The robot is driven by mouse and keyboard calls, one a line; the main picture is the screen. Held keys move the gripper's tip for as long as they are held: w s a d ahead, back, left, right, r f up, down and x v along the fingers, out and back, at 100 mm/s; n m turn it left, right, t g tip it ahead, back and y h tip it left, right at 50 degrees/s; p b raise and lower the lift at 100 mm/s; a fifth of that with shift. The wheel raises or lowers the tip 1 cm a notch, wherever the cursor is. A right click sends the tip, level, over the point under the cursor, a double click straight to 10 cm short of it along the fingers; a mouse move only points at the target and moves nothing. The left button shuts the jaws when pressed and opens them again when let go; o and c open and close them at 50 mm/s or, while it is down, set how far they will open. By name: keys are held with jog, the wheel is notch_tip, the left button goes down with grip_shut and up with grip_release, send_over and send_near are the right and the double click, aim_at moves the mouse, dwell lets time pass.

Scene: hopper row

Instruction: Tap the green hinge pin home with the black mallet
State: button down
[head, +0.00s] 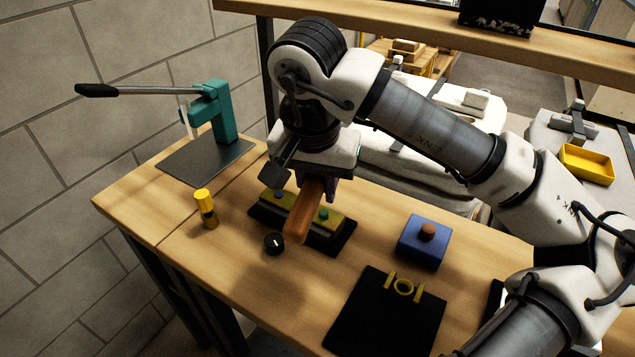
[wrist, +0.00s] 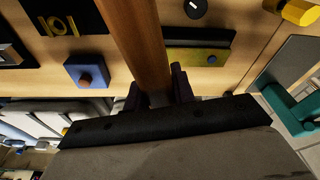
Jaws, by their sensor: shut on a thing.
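My gripper (head: 318,187) is shut on a brown wooden handle (head: 301,215), which I take to be the mallet's. The handle slants down toward the head camera, above the bench. In the wrist view the handle (wrist: 139,40) runs from my gripper (wrist: 160,92) past the top edge. I cannot make out a black mallet head in either view. The green hinge pin (head: 323,214) stands in a yellow hinge strip (head: 300,212) on a black base (head: 343,242), just right of the handle. A blue pin (head: 278,195) is at the strip's left end; the handle partly covers the strip.
A black knob (head: 273,243) and a yellow cylinder (head: 206,207) stand left of the handle. A teal lever press (head: 215,110) is at the back left. A blue block (head: 420,243) and a black mat (head: 385,320) with a yellow ring part (head: 403,289) are to the right.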

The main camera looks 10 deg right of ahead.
jog(key=shift+f, duration=0.1)
notch_tip(320, 180, down, 6)
jog(key=b, duration=0.6)
jog(key=shift+f+b, duration=0.25)
jog(key=shift+b, duration=0.05)
notch_tip(320, 180, up, 7)
jog(key=p, duration=0.7)
jog(key=shift+r, duration=0.1)
jog(key=shift+f, duration=0.25)
notch_tip(320, 180, down, 7)
jog(key=b, duration=0.7)
jog(key=shift+f+b, duration=0.15)
jog(key=shift+b, duration=0.2)
notch_tip(320, 180, up, 8)
jog(key=p, duration=0.7)
jog(key=shift+f+p, duration=0.15)
jog(key=shift+p, duration=0.2)
jog(key=shift+f, duration=0.2)
